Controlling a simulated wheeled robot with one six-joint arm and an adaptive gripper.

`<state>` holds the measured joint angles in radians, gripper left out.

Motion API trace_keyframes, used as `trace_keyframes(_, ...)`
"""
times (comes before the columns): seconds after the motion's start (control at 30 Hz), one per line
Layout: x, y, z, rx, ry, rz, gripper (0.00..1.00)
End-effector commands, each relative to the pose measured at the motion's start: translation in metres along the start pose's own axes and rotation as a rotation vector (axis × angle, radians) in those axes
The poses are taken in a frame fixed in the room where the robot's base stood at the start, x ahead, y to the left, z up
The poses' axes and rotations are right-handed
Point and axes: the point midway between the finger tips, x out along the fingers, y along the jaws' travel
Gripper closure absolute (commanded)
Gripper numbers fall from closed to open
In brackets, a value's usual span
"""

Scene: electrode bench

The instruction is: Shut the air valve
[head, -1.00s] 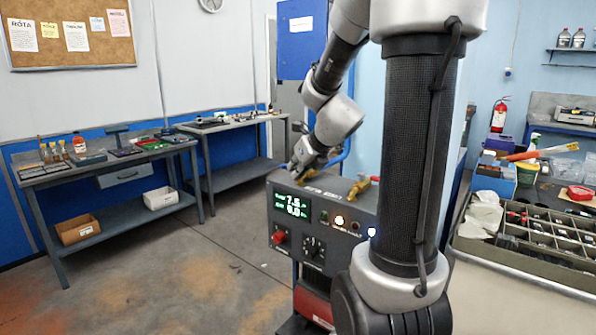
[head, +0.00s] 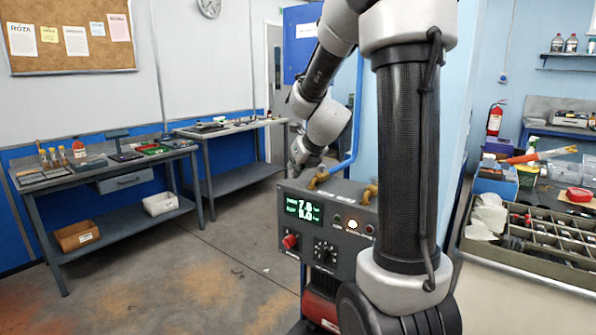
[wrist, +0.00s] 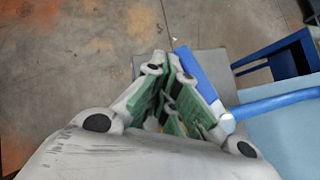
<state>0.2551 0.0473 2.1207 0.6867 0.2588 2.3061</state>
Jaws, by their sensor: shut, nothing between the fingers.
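A blue lever (wrist: 203,78), which looks like the air valve's handle, shows in the wrist view. Its near end meets a pale fitting (wrist: 228,123) on a blue pipe (wrist: 275,104), and it lies at a steep angle across the pipe's line. My gripper (wrist: 168,62) has its green-padded fingers together, empty, just left of the lever; I cannot tell whether they touch it. In the head view the blue pipe (head: 341,165) runs down behind the grey control box (head: 335,245). My gripper's tips are hidden there, and the lever cannot be made out.
Brass fittings (head: 320,179) stand on the box top beside my wrist. The box has a lit green display (head: 304,210) and a red knob (head: 290,241). A compartment tray (head: 540,240) is at the right. Open floor lies left of the box.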

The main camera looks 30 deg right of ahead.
Motion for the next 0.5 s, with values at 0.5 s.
trace_keyframes(0.5, 0.015, -0.009, 0.015, 0.0, 0.0, 0.0, 1.0)
